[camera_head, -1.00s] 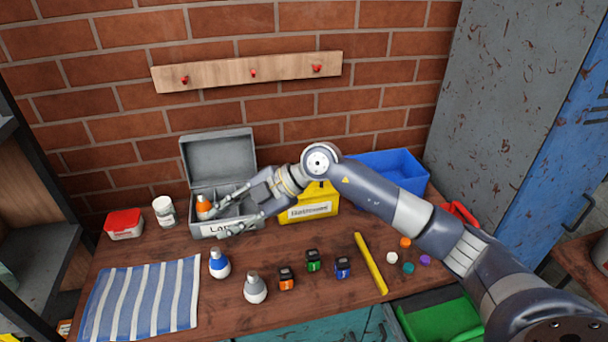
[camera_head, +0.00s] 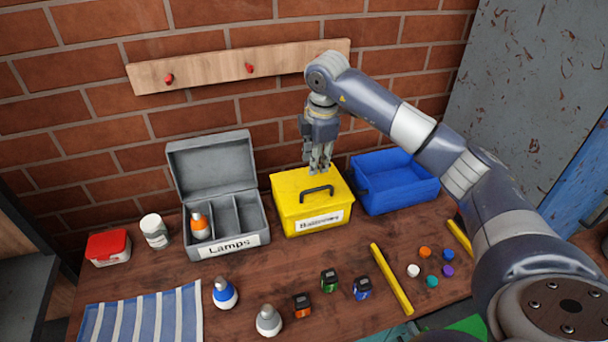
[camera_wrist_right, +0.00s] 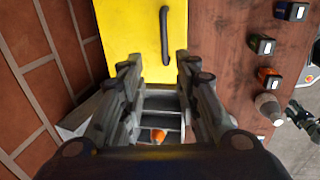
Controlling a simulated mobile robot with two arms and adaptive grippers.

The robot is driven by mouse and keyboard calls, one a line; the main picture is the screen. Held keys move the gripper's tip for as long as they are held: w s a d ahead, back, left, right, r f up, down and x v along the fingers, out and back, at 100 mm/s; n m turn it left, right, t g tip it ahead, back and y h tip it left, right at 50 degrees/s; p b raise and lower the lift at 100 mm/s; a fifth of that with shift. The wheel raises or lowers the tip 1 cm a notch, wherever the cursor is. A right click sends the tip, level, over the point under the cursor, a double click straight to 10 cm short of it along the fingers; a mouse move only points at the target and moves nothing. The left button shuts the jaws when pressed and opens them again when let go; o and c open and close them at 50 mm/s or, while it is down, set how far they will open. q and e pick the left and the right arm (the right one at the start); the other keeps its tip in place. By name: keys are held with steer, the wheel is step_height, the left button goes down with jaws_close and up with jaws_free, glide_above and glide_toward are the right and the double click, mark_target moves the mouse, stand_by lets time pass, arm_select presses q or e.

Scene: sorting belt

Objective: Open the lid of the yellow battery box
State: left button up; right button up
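The yellow battery box (camera_head: 292,216) stands on the table with its lid (camera_head: 290,188) shut. A dark handle (camera_head: 317,191) is on the lid, and a "Batteries" label is on the front. My right gripper (camera_head: 319,170) points down over the rear of the lid, behind the handle, empty. In the right wrist view my right gripper (camera_wrist_right: 160,68) has its fingers apart, with the lid (camera_wrist_right: 125,30) and handle (camera_wrist_right: 165,36) ahead; I cannot tell whether it touches. At that view's right edge is what looks like part of my left gripper (camera_wrist_right: 299,114), its fingers unclear.
The open grey lamps box (camera_head: 262,238) stands left of the battery box, an orange lamp (camera_head: 200,226) in its left compartment. A blue bin (camera_head: 400,190) stands close on the right. Lamps, small batteries, a yellow bar (camera_head: 391,279) and coloured caps lie in front.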

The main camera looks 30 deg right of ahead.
steer(key=p, duration=0.2)
glide_above(314, 190)
steer(key=s, duration=0.1)
step_height(314, 190, down, 6)
steer(key=f, duration=0.2)
steer(key=shift+w+a+f, duration=0.15)
steer(key=shift+w+f, duration=0.2)
steer(key=shift+f+p, duration=0.3)
steer(key=shift+f, duration=0.35)
steer(key=shift+w, duration=0.1)
steer(key=shift+c, duration=1.1)
steer(key=c, duration=0.4)
arm_select(q)
steer(key=s, duration=0.1)
steer(key=s+r, duration=0.2)
steer(key=s, duration=0.1)
steer(key=shift+r, duration=0.25)
arm_select(e)
jaws_close()
